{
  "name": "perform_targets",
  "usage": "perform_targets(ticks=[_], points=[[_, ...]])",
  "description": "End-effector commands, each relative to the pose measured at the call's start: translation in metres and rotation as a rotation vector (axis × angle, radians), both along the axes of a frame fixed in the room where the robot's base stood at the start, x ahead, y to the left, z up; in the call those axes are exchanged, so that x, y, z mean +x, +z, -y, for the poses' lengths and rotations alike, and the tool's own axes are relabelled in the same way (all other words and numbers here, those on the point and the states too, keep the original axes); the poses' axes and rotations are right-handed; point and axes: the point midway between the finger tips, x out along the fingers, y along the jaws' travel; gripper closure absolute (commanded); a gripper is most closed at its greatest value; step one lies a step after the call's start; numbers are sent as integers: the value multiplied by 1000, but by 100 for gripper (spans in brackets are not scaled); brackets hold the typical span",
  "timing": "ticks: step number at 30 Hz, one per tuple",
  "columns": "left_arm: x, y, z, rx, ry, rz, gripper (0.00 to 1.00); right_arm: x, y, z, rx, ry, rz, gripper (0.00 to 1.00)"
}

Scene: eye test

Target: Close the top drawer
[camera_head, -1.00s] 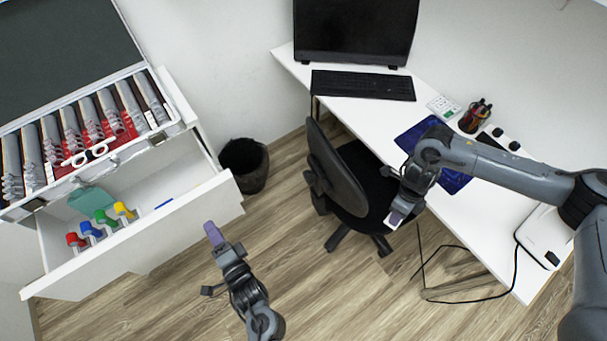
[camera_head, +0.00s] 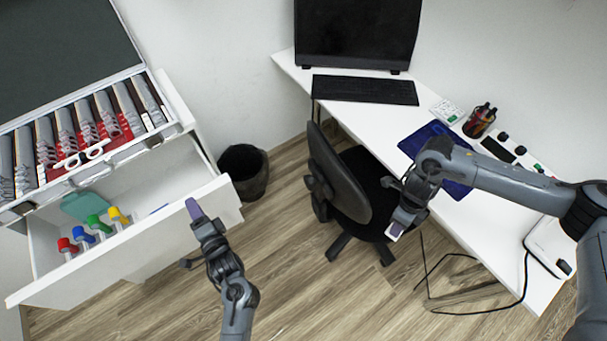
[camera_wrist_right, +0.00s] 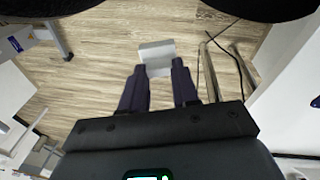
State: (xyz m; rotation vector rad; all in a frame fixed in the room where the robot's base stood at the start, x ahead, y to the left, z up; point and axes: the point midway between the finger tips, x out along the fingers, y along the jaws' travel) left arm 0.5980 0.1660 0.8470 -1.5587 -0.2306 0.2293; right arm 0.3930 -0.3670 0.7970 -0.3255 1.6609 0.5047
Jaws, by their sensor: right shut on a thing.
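The top drawer (camera_head: 125,254) is pulled open from the white cabinet at the left, with its front panel facing the room. My left gripper (camera_head: 194,209) has purple fingertips that overlap the right part of the drawer front in the head view. I cannot tell whether they touch it, or whether the fingers are apart. My right gripper (camera_head: 397,226) is by the office chair, away from the drawer. In the right wrist view its dark fingers are shut on a small pale grey block (camera_wrist_right: 157,56).
The drawer holds several items with coloured tops (camera_head: 92,224) and a teal object (camera_head: 84,205). An open case (camera_head: 75,135) lies on the cabinet. A black bin (camera_head: 243,170), an office chair (camera_head: 340,185) and a white desk (camera_head: 375,118) stand right. Floor before the drawer is clear.

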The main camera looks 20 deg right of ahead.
Motion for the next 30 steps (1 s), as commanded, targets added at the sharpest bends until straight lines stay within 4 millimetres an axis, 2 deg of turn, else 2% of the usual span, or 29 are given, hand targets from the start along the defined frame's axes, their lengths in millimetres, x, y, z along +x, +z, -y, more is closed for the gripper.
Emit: perform_targets(ticks=[4, 14, 17, 21, 30], points=[[9, 0, -3, -1, 1, 0, 65, 0, -2, 0, 0, 0, 0, 100], [11, 0, -4, 0, 1, -1, 65, 0, -2, 0, 0, 0, 0, 100], [11, 0, -4, 0, 1, -1, 77, 0, -2, 0, 0, 0, 0, 100], [11, 0, -4, 0, 1, -1, 99, 0, -2, 0, 0, 0, 0, 100], [11, 0, -4, 0, 1, -1, 100, 0, -2, 0, 0, 0, 0, 100]])
